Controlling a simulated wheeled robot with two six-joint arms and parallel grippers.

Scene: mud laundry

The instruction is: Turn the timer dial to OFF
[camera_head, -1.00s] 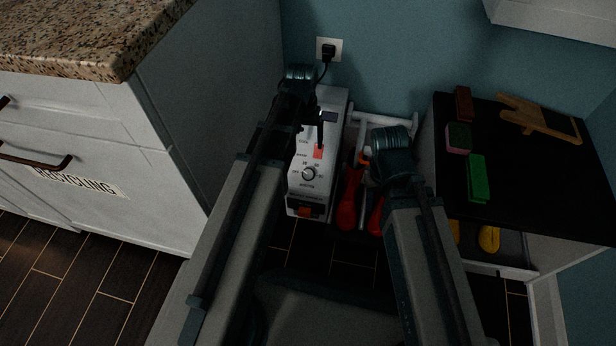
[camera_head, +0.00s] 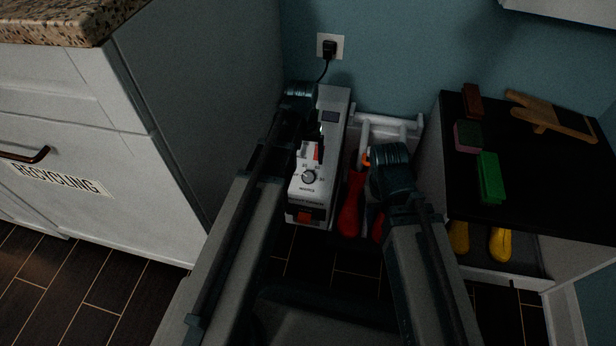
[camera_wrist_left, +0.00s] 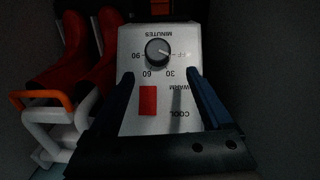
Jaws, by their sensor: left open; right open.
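The timer dial (camera_head: 308,177) is a dark round knob on a white boot-dryer unit (camera_head: 335,101) against the wall. In the left wrist view the dial (camera_wrist_left: 158,52) appears upside down, with OFF on its right, 30 and 60 below and 90 on its left. Its exact pointer position is hard to read. My left gripper (camera_head: 316,138) is open over the unit's panel. In the left wrist view its fingers (camera_wrist_left: 160,75) flank the panel, their tips just short of the dial. My right gripper (camera_head: 388,180) is at the right, beside the boots; its fingers are hard to make out.
A red rocker switch (camera_wrist_left: 148,101) lies between the left fingers. Red boots (camera_head: 350,205) and a white rack (camera_head: 405,124) stand right of the unit. A recycling cabinet (camera_head: 150,190) is at left, a black-topped shelf (camera_head: 550,190) at right.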

